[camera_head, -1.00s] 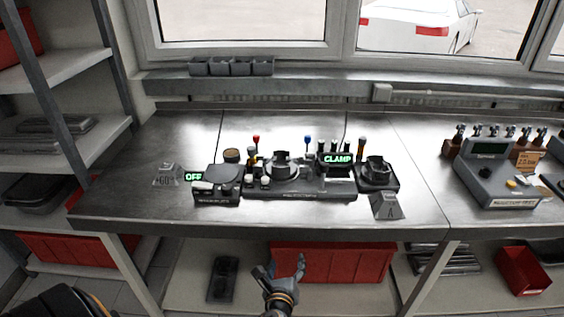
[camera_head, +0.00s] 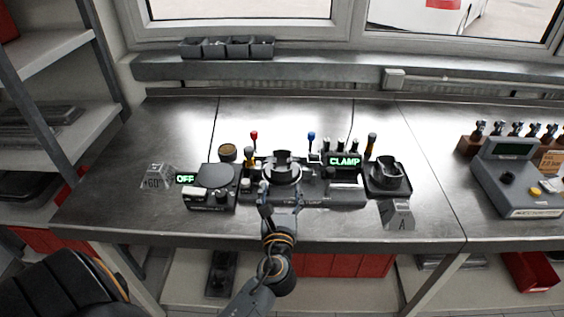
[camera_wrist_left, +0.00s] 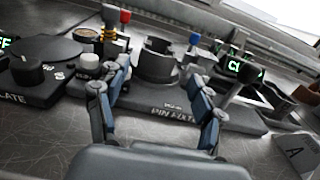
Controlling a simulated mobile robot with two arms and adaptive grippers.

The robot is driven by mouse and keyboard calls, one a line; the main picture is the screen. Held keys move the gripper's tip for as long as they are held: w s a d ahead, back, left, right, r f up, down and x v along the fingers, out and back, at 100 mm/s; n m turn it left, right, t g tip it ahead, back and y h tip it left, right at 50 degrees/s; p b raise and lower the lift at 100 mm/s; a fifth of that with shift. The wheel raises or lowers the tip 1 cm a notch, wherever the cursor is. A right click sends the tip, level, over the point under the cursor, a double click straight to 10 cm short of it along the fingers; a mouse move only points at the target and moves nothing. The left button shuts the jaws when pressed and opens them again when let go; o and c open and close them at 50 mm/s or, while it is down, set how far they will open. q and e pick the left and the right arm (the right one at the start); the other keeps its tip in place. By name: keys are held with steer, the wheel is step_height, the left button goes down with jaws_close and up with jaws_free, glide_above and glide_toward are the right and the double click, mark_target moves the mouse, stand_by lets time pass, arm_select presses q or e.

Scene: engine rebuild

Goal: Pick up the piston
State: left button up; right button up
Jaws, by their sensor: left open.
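The pin fixture (camera_head: 318,193) stands in the middle of the bench with a dark, notched round part (camera_head: 281,167) on it. A second dark, hollow part (camera_head: 386,174) sits in a square tray right of the fixture. I cannot tell for sure which of these is the piston. My left gripper (camera_head: 281,196) is open and empty at the fixture's front side. In the left wrist view its spread fingers (camera_wrist_left: 160,78) frame the notched round part (camera_wrist_left: 158,60), apart from it. My right gripper is not in view.
An "A" block (camera_head: 398,214) stands front right. The bench's left side is mostly clear.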

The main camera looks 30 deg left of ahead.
mark_target(282, 169)
arm_select(q)
steer(key=x, duration=0.3)
steer(key=p+x, duration=0.1)
steer(key=x, duration=0.2)
steer(key=shift+w+a+r, duration=0.2)
steer(key=shift+w, duration=0.15)
steer(key=shift+w+a+f, duration=0.15)
steer(key=shift+w+a, duration=0.2)
steer(key=shift+w, duration=0.1)
steer(key=x, duration=0.4)
steer(key=shift+w+f+p, duration=0.1)
steer(key=shift+w+p, duration=0.05)
steer(key=shift+p, duration=0.25)
steer(key=shift+w+a+f, duration=0.1)
steer(key=shift+w+a, duration=0.1)
steer(key=shift+s, duration=0.1)
steer(key=shift+c, duration=1.1)
steer(key=c, duration=1.1)
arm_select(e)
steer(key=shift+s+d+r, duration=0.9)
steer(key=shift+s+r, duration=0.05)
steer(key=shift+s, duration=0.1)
